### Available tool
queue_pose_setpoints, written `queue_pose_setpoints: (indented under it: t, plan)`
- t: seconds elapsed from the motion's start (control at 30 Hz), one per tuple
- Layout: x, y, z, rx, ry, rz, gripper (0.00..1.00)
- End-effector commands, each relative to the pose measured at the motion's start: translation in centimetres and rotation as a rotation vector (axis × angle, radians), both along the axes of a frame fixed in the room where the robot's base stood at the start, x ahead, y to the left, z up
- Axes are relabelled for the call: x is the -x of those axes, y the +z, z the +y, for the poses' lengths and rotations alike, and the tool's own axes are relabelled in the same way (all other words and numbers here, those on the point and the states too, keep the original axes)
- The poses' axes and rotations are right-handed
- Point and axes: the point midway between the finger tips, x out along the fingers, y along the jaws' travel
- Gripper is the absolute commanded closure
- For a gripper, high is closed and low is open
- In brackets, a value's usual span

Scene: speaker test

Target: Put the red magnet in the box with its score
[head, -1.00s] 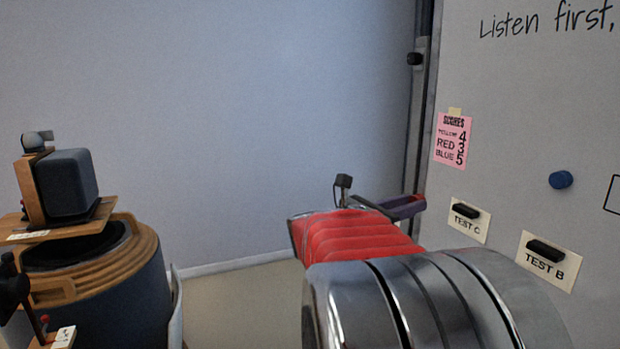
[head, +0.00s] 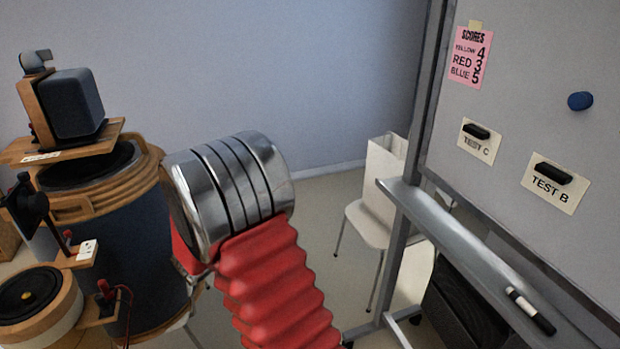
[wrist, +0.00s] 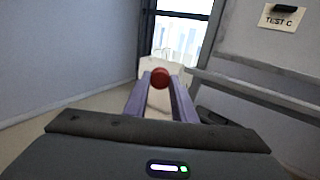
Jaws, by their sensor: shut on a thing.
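In the wrist view my gripper (wrist: 160,85) has its two purple fingers shut on the red magnet (wrist: 160,77), a round ball-like piece at the fingertips, clear of the board. My gripper is outside the head view. The pink score note (head: 470,57) on the whiteboard reads yellow 4, red 3, blue 5. I cannot make out a box with a score in any view.
A blue magnet (head: 580,101) and the TEST C card (head: 479,141) and TEST B card (head: 553,184) are on the whiteboard. Its tray (head: 450,235) holds a marker. A white bag (head: 385,168) stands on a chair. Speakers on a blue drum (head: 125,250) crowd the left.

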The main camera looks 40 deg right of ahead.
Motion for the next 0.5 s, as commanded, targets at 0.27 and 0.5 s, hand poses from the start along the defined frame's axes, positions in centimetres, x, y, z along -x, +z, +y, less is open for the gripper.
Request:
queue_pose_setpoints:
  t: [0.27, 0.5]
  plan:
    - [-2.7, -7.0, 9.6, 0.001, 0.152, 0.007, 0.93]
    - [-3.0, -12.5, 17.6, 0.002, 0.291, 0.007, 0.93]
